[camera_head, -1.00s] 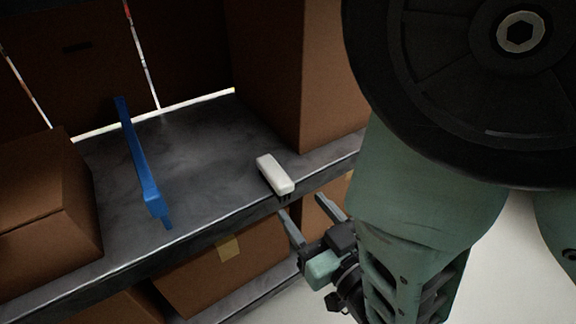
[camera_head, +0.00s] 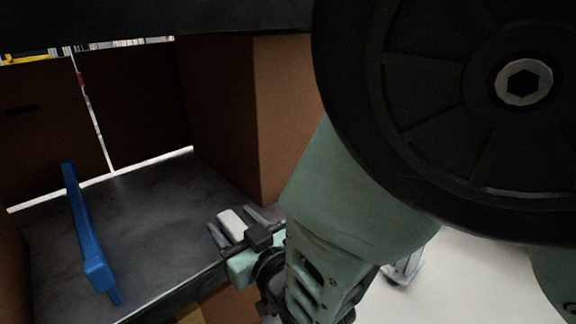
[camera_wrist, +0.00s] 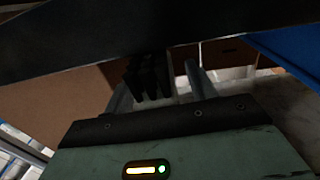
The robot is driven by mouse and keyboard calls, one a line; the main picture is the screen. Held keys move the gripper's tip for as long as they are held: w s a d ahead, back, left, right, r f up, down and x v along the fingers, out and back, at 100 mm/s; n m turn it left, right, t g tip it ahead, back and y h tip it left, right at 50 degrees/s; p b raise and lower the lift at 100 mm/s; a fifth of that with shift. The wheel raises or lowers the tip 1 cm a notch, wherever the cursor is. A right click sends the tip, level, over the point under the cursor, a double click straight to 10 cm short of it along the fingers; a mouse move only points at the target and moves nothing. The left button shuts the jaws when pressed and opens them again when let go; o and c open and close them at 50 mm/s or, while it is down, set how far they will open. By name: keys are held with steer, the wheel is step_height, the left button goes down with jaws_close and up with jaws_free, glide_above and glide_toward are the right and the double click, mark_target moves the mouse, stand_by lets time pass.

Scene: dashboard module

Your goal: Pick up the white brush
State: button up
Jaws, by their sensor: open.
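The white brush (camera_head: 230,221) lies on the grey shelf near its front edge in the head view. My gripper (camera_head: 236,226) is at the shelf edge, with one finger on each side of the brush. The jaws are open. In the wrist view, the brush's dark bristles (camera_wrist: 147,76) show between the two fingers (camera_wrist: 158,82), close to the left one. Contact with the fingers cannot be told. The near end of the brush is hidden by my gripper in the head view.
A blue long-handled tool (camera_head: 84,225) lies on the shelf (camera_head: 160,225) to the left. A brown box (camera_head: 277,110) stands behind and right of the brush. A dark upper shelf (camera_head: 150,18) crosses above. The shelf between tool and brush is clear.

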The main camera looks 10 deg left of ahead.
steer(key=c, duration=1.2)
